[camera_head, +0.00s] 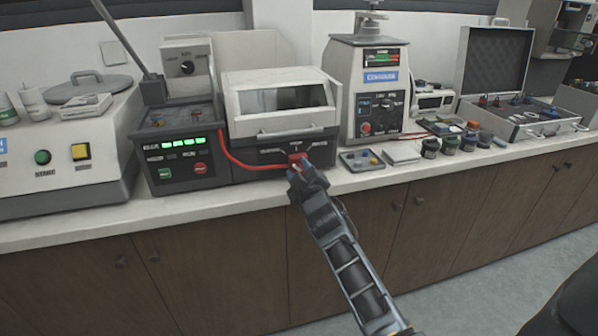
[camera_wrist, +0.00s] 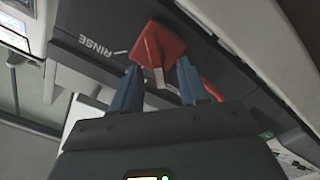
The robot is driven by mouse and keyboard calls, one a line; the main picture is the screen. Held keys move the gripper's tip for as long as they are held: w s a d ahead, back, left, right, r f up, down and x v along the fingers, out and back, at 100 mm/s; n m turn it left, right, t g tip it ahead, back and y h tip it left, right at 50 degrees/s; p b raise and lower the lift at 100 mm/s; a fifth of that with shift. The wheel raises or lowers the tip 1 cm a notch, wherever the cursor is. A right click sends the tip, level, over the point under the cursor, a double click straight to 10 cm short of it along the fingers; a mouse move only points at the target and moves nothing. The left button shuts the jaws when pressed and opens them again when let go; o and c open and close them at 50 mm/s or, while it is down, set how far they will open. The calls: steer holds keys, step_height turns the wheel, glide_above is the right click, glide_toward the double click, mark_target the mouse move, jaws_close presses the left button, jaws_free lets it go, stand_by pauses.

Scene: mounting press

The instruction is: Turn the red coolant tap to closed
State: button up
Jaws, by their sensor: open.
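The red coolant tap (camera_wrist: 160,45) is on the dark front panel of the white-hooded machine, beside a "RINSE" label with a white tick line. In the head view the tap (camera_head: 297,157) is at the panel's right part, just beyond my gripper (camera_head: 303,172). In the wrist view my gripper (camera_wrist: 158,88) is open, its two blue-grey fingers pointing at the tap. A light pin or stem below the red part shows between the fingers. I cannot tell whether either finger touches the tap. The tap's other position labels are too small or hidden to read.
A red hose (camera_head: 245,164) runs along the panel to the tap. The hooded machine (camera_head: 282,118) stands on a white counter (camera_head: 235,196). A small tray (camera_head: 362,160) and several dark jars sit to the right. The press (camera_head: 368,85) stands behind them.

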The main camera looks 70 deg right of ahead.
steer(key=b+v, duration=0.2)
steer(key=v, duration=0.5)
steer(key=shift+s+a, duration=0.25)
steer(key=shift+a, duration=0.05)
stand_by(0.3)
steer(key=s+a+f+n+t+y, duration=0.1)
steer(key=s+a+f+t+y, duration=0.2)
steer(key=a, duration=0.8)
steer(key=s+a+f+y, duration=0.2)
steer(key=s+a+y, duration=0.2)
steer(key=a, duration=0.7)
steer(key=s+a+r+y, duration=0.3)
steer(key=s+a, duration=0.4)
steer(key=s, duration=0.1)
steer(key=s+a+r+y, duration=0.3)
steer(key=s+a, duration=0.3)
steer(key=s, duration=0.2)
steer(key=shift+s+a+r+y, duration=0.25)
steer(key=shift+a+r+y, duration=0.1)
steer(key=shift+r+y, duration=0.05)
